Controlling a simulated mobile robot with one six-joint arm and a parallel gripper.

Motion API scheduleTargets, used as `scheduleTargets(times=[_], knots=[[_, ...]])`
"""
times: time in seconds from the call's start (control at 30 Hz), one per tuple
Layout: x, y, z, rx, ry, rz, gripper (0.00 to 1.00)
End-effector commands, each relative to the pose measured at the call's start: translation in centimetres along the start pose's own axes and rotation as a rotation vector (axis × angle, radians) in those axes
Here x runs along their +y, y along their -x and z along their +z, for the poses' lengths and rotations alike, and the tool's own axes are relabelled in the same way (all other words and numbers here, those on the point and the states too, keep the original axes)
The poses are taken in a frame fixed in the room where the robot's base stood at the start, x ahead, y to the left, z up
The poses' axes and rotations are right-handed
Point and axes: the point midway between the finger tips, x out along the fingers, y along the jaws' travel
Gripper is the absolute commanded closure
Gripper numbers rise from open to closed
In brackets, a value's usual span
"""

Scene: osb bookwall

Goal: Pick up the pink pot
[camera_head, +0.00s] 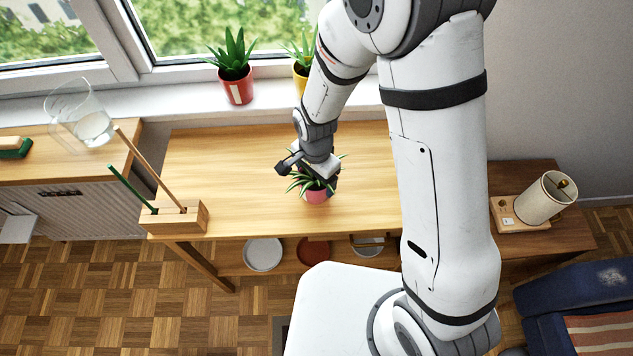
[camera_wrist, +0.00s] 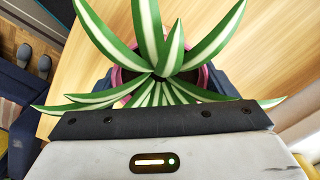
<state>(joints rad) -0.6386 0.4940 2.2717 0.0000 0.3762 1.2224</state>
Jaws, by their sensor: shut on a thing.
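The pink pot (camera_head: 317,196) holds a spider plant with green and white striped leaves. It is on or just above the wooden table (camera_head: 230,170), near the front edge; I cannot tell whether it touches. My gripper (camera_head: 318,182) is at the pot from above, shut on it. In the wrist view the pink rim of the pot (camera_wrist: 206,78) shows behind the leaves, with dark finger parts on both sides.
A red pot (camera_head: 238,90) and a yellow pot (camera_head: 301,82) stand on the windowsill. A wooden block (camera_head: 175,218) with two sticks is at the table's left front corner.

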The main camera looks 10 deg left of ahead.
Motion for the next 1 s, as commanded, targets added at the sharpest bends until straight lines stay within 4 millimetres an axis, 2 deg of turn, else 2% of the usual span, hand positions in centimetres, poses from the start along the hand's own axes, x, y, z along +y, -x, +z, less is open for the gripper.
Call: scheduleTargets(times=[0.07,0.33,0.63,0.77,1.0], knots=[[0.0,0.0,0.0,0.000,0.000,-0.001,0.32],[0.0,0.0,0.0,0.000,0.001,-0.001,0.54],[-0.1,0.4,0.0,0.001,0.001,-0.003,0.55],[-0.2,1.7,0.0,0.002,0.001,-0.006,0.55],[-0.2,6.0,0.0,0.002,0.002,-0.007,0.55]])
